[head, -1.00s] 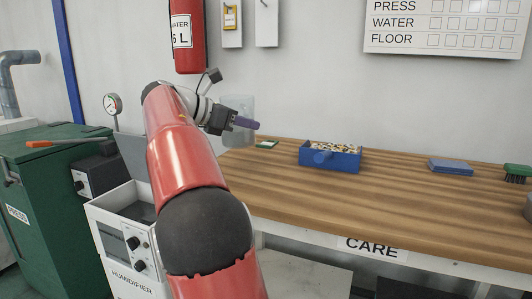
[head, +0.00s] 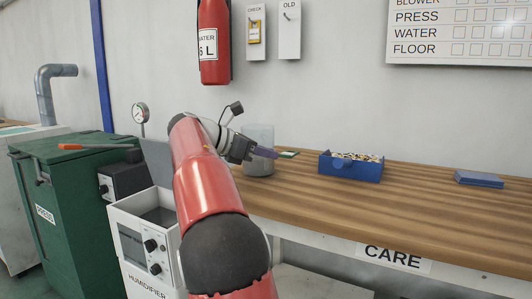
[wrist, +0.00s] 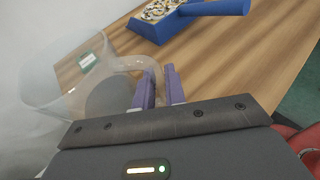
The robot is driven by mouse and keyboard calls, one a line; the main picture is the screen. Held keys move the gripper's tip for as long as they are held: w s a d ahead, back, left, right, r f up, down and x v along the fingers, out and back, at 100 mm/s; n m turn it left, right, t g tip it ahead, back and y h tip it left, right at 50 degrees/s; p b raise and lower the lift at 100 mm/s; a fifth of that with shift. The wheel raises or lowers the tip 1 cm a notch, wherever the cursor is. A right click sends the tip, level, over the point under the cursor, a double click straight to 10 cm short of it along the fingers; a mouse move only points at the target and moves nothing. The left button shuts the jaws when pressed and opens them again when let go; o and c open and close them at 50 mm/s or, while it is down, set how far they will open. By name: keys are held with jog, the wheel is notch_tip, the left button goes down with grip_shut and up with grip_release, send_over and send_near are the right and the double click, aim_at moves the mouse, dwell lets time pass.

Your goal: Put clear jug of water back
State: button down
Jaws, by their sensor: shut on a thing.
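The clear jug (head: 258,138) is upright at the left end of the wooden bench in the head view. In the wrist view the jug (wrist: 60,82) fills the left side, with a darker round area low inside it. My gripper (head: 268,152) has purple fingers, which also show in the wrist view (wrist: 160,88). They are shut on the jug's handle (wrist: 135,63). The jug's base is at about bench-top height; I cannot tell whether it touches the bench.
The wooden bench (head: 420,205) carries a blue box (head: 350,172) of small pieces and a blue flat block (head: 478,179). A small green-and-white card (head: 288,154) lies close behind the jug. The white humidifier (head: 130,245) and green press cabinet (head: 80,200) stand left. The bench's middle is clear.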

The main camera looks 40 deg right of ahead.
jog(key=shift+f, duration=0.1)
jog(key=c, duration=1.5)
grip_release()
jog(key=shift+f, duration=0.1)
jog(key=shift+o, duration=0.2)
jog(key=shift+r, duration=0.35)
jog(key=p+v, duration=0.2)
jog(key=v, duration=1)
jog(key=shift+p, duration=0.4)
